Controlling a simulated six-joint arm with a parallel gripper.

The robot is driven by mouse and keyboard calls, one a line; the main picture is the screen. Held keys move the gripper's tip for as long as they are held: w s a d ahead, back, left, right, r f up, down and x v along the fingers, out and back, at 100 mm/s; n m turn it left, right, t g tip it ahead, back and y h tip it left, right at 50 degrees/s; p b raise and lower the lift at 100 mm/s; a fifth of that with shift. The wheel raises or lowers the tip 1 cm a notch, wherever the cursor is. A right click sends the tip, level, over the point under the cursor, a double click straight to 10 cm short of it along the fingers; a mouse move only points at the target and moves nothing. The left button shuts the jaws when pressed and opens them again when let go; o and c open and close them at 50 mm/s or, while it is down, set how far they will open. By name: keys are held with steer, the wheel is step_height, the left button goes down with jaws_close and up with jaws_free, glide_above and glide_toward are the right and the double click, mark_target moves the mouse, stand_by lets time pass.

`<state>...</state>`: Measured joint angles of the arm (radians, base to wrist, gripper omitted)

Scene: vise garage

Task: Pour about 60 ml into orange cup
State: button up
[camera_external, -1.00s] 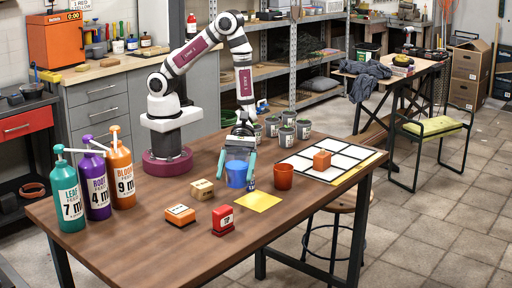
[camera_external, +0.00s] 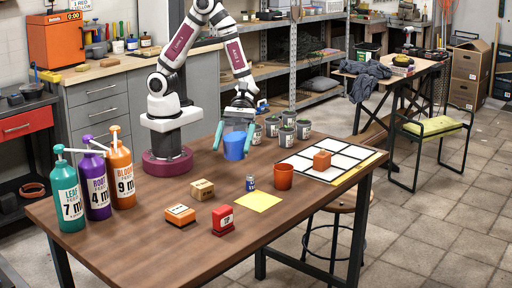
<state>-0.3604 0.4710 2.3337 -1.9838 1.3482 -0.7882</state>
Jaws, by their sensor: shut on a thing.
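My gripper (camera_external: 234,147), with teal fingers, is shut on the blue cup (camera_external: 234,148). It holds the cup above the wooden table, about upright; its contents cannot be seen. The orange cup (camera_external: 283,177) stands upright on the table, to the right of and nearer than the held cup. The two cups are apart. The inside of the orange cup is too small to make out.
A small blue can (camera_external: 250,183) stands by a yellow sheet (camera_external: 258,201), left of the orange cup. Grey pots (camera_external: 287,136) stand behind. A white grid board (camera_external: 330,160) bears an orange block (camera_external: 322,159). Pump bottles (camera_external: 122,178) stand at left.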

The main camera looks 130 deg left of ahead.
steer(key=shift+s+d+m+g+h, duration=0.25)
steer(key=shift+d+m+g+h, duration=0.05)
steer(key=shift+d, duration=0.1)
steer(key=s+d+f+m+g+y, duration=0.1)
steer(key=s+d+f+m+g, duration=0.1)
steer(key=s+m+g, duration=0.55)
steer(key=s+d+f+m+g+y, duration=0.2)
steer(key=s+m+g, duration=0.5)
steer(key=m+g, duration=0.15)
steer(key=s+a+f+m+g+y, duration=0.15)
steer(key=a+m+g+y, duration=0.25)
steer(key=a+m+y, duration=0.5)
steer(key=w+a+r+m+t+y, duration=0.3)
steer(key=w+m+t+y, duration=0.2)
steer(key=w+m+y, duration=0.1)
steer(key=w+a+r+m+t+y, duration=0.2)
steer(key=w+a+m+t+y, duration=0.2)
steer(key=w+m+y, duration=0.25)
step_height(320, 180, down, 9)
steer(key=shift+w+d+r, duration=0.2)
steer(key=shift+d, duration=0.05)
